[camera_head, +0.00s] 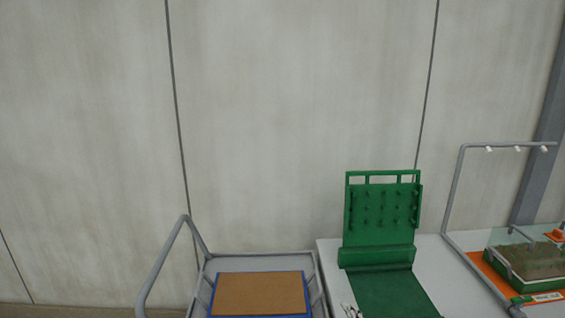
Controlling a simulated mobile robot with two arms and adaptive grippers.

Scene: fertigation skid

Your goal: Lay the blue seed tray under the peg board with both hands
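The blue seed tray (260,316) lies on a grey cart (230,262) at the bottom centre. Brown fill covers its top, and only its blue rim shows at the edges. The green peg board (382,214) stands upright on a white table to the right of the cart, with several pegs on its face. A flat green bed (395,293) extends in front of its foot, and its visible part is bare. Neither of my grippers is in view.
The cart's tubular handle (165,262) rises on its left. The white table (328,262) stands close beside the cart. At right, a grey lamp frame (455,190) rises near a green soil-filled tray (530,282) on an orange mat. A concrete wall is behind.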

